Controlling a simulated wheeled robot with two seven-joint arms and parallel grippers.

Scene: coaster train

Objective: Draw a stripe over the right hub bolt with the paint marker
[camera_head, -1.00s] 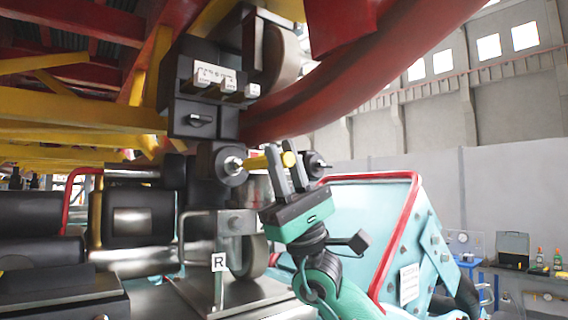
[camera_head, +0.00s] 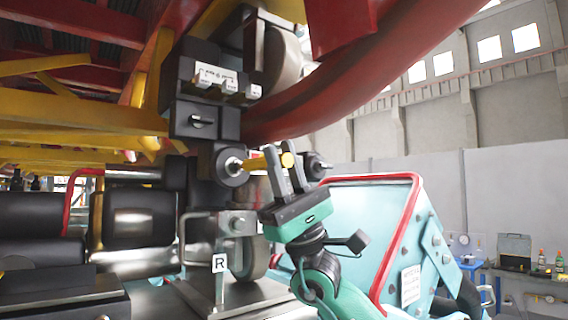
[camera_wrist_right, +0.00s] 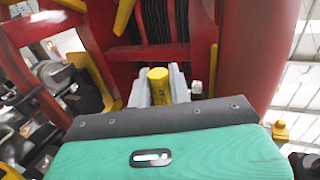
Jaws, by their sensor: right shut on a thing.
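My right gripper (camera_head: 283,167) is shut on a yellow paint marker (camera_head: 256,163), held roughly level, with its narrow end to the left. In the right wrist view the marker (camera_wrist_right: 158,84) sits between the two grey fingers. The silver hub bolt (camera_head: 233,165) projects from a round black hub (camera_head: 224,172), just left of the marker. The marker's end overlaps or nearly meets the bolt in the head view; I cannot tell whether they touch. No stripe can be made out on the bolt. My left gripper is not in view.
A white "R" plate (camera_head: 219,263) stands below the hub, before a wheel (camera_head: 252,258). A black block (camera_head: 204,120) is above. A thick red curved rail (camera_head: 350,85) passes above right. A teal panel with red edging (camera_head: 385,225) stands right of my arm.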

